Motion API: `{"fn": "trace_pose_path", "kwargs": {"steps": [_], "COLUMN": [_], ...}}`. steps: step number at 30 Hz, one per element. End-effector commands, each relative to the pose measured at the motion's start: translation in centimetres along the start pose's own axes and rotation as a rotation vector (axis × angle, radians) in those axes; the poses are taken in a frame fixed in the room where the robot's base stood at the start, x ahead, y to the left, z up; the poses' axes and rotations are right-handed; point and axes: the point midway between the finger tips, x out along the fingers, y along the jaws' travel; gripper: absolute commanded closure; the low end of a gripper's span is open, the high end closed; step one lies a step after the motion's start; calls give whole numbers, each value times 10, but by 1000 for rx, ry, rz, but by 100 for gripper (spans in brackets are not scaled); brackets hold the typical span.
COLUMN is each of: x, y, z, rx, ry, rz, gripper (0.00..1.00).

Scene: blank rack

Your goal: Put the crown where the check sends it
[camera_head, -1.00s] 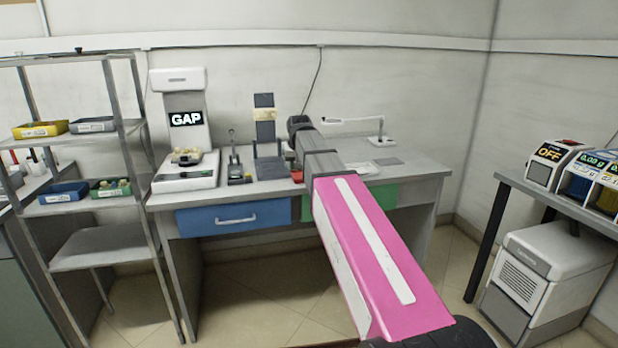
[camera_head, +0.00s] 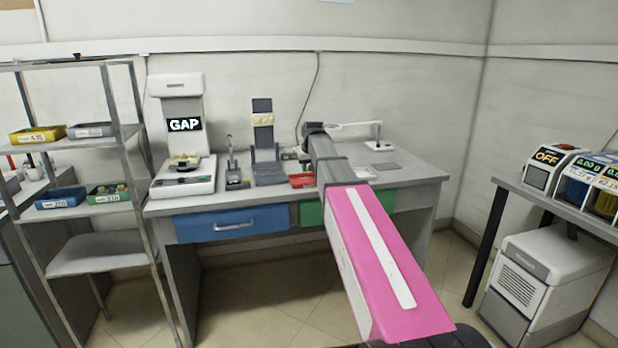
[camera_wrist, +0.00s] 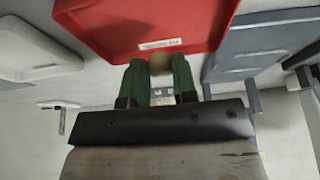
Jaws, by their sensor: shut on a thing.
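In the wrist view my gripper (camera_wrist: 160,72) has its two green fingers shut on a small tan piece (camera_wrist: 160,63), apparently the crown; its shape is mostly hidden. The fingers are close to the edge of a red tray (camera_wrist: 165,25) with a white label; I cannot tell the height between them. The red tray (camera_head: 301,181) lies on the desk in the head view, where my arm hides the gripper. The check station (camera_head: 182,105) at the desk's left reads "GAP", with a tan model (camera_head: 184,161) on its base.
The desk (camera_head: 415,175) has a blue drawer (camera_head: 232,223) and a green drawer (camera_head: 312,213). A grey stand (camera_head: 268,172) is beside the red tray. A shelf at left holds yellow (camera_head: 38,136), grey (camera_head: 90,131), blue (camera_head: 60,199) and green (camera_head: 108,196) bins. A device at right reads "OFF" (camera_head: 548,157).

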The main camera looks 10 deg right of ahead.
Motion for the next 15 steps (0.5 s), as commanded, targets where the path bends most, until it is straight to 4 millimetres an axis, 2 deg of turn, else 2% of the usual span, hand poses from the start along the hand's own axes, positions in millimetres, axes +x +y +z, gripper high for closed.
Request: {"fn": "trace_pose_path", "kwargs": {"steps": [5, 12, 15], "x": [7, 35, 40], "y": [4, 4, 4], "z": [1, 13, 15], "rx": [0, 0, 0], "ry": [1, 0, 1], "rz": [0, 0, 0], "gripper": [99, 99, 99]}}
